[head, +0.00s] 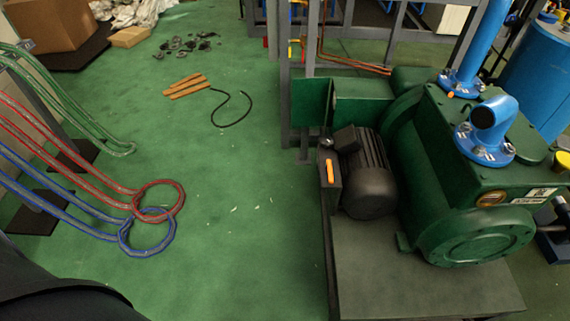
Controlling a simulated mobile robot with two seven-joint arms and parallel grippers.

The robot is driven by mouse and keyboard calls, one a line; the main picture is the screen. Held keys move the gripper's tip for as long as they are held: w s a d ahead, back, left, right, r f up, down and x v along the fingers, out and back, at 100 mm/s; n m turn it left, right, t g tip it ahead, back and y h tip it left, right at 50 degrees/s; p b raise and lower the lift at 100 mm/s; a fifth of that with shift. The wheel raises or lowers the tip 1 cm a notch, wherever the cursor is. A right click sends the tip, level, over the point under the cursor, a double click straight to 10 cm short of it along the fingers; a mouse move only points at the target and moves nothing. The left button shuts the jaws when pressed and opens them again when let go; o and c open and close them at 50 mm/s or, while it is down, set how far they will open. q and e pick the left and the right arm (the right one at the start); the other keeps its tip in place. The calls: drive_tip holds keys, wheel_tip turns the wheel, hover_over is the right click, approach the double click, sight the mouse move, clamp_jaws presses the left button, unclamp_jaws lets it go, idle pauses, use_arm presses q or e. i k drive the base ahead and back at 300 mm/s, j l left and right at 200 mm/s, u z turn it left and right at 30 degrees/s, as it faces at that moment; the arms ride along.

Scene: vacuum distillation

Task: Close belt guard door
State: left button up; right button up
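A pump set with a dark green body (420,125) and a dark grey motor (368,175) stands on a grey base at the right. Behind the motor is a green box-like housing (362,108), which looks like the belt guard. A flat green panel (309,104) stands upright at its left end and sticks out to the left; it looks like the guard door, swung open. I cannot make out a handle on it, and the inside of the housing is hidden from here. Neither of my grippers is in view.
The grey base (410,270) fills the lower right. A grey post (308,70) stands close behind the panel. Red and blue hoses (158,205) coil on the floor at left; wooden strips (187,87) and a black cable (233,115) lie farther back. The green floor between is mostly clear.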

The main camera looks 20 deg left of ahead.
sight(310, 95)
drive_tip(key=u, duration=0.35)
drive_tip(key=i+j+u, duration=0.1)
drive_tip(key=j, duration=0.25)
drive_tip(key=i+j+u, duration=0.1)
drive_tip(key=i+j, duration=0.2)
drive_tip(key=i+j+u, duration=0.2)
drive_tip(key=i, duration=0.3)
drive_tip(key=i+j+u, duration=0.2)
drive_tip(key=i+j, duration=0.15)
drive_tip(key=i, duration=0.15)
drive_tip(key=i+j+u, duration=0.2)
drive_tip(key=i, duration=0.3)
drive_tip(key=i+j+z, duration=0.1)
drive_tip(key=i+z, duration=0.3)
drive_tip(key=i+j+z, duration=0.15)
drive_tip(key=i+z, duration=0.25)
drive_tip(key=i+j+z, duration=0.4)
drive_tip(key=i+z, duration=0.1)
drive_tip(key=z, duration=0.35)
drive_tip(key=i+j+z, duration=0.1)
drive_tip(key=z, duration=0.3)
drive_tip(key=i+j+z, duration=0.1)
drive_tip(key=z, duration=0.35)
drive_tip(key=j+z, duration=0.2)
drive_tip(key=z, duration=0.25)
drive_tip(key=j+z, duration=0.9)
